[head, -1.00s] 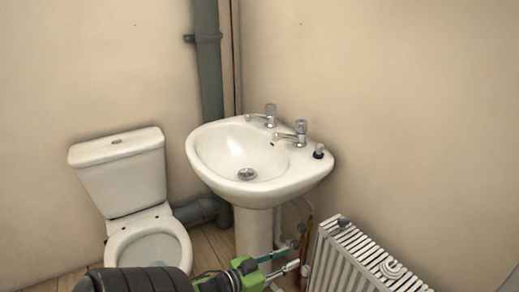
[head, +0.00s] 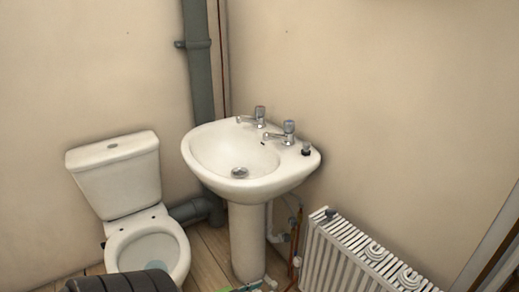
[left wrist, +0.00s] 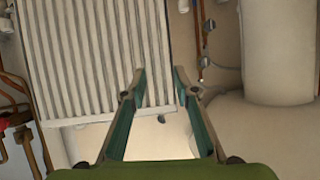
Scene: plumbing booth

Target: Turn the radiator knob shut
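The white ribbed radiator (head: 340,262) stands at the lower right of the head view. A small dark grey knob-like piece (head: 331,213) sits at its upper left corner. In the left wrist view the radiator (left wrist: 95,60) fills the upper left. My left gripper (left wrist: 160,70) is open and empty there, its fingers apart in front of the radiator's ribs. A small dark round piece (left wrist: 161,118) shows between the fingers; I cannot tell whether it is the knob. In the head view only bits of my left gripper show at the bottom edge. My right gripper is not in view.
The white basin (head: 245,160) stands on a pedestal (head: 247,240) left of the radiator, with copper pipes (head: 296,235) between them. A toilet (head: 145,240) is further left. In the wrist view, pipes run at left (left wrist: 25,125) and right (left wrist: 200,50).

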